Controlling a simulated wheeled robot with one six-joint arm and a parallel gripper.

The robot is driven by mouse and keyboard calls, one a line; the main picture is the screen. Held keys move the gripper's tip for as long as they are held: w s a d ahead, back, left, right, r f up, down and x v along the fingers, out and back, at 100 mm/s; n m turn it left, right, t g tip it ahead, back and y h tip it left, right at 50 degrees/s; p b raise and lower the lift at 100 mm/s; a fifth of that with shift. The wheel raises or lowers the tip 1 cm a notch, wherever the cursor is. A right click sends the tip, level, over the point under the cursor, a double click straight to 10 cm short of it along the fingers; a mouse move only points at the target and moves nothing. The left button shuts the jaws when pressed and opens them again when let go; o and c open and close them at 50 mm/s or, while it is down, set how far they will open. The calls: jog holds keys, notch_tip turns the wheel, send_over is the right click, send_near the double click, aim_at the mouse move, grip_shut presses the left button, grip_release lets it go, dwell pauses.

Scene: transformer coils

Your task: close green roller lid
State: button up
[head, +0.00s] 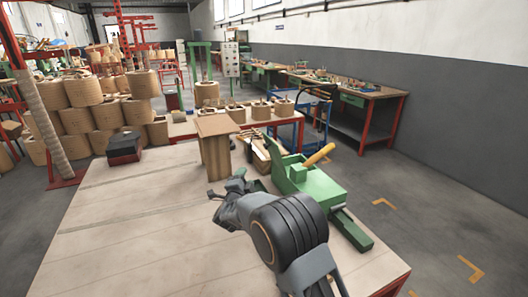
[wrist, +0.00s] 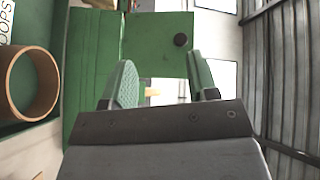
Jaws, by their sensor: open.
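A green machine (head: 308,182) with a yellow-orange handle (head: 319,155) stands at the right edge of the wooden table.
The wooden table (head: 130,230) is mostly clear on the left. A brown wooden stand (head: 214,150) and a dark box (head: 124,148) sit toward its back. The wrist view shows a brown ring (wrist: 30,82) at left. Coils are stacked behind the table.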

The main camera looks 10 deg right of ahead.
aim_at(265, 147)
jog(key=w+d+r+m+h, duration=0.1)
jog(key=w+d+r, duration=0.1)
jog(key=w, duration=0.1)
jog(key=w+d+r+m+h+p, duration=0.1)
jog(key=w+d, duration=0.2)
jog(key=w, duration=0.1)
jog(key=w+d+r+m+h+p, duration=0.1)
jog(key=w+d+r, duration=0.1)
jog(key=w+d, duration=0.1)
jog(key=shift+w+d+r+h, duration=0.25)
jog(key=shift+w+r+h, duration=0.05)
jog(key=shift+r, duration=0.05)
jog(key=shift+c, duration=0.5)
grip_shut()
